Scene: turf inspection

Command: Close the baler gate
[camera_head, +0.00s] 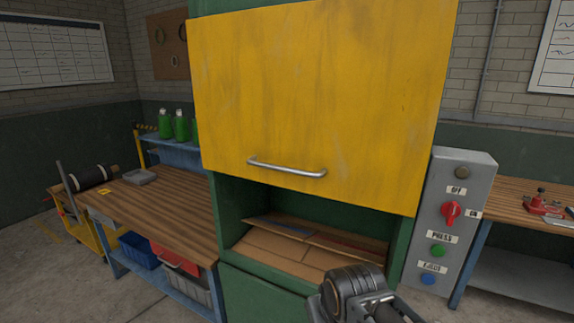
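The baler gate (315,90) is a large yellow panel with a silver bar handle (287,168) near its lower edge. It stands raised on the green baler (232,212), and the opening below it is uncovered. Flat brown cardboard (290,250) lies inside the opening. Part of my arm shows at the bottom, right of centre, below and apart from the handle. My gripper's fingertips are not visible, so I see nothing of its hold.
A grey control box (452,220) with a red switch and green and blue buttons stands at the baler's right. A wooden workbench (160,205) is on the left and another bench (510,200) on the right. Green bottles (181,126) stand on a blue shelf.

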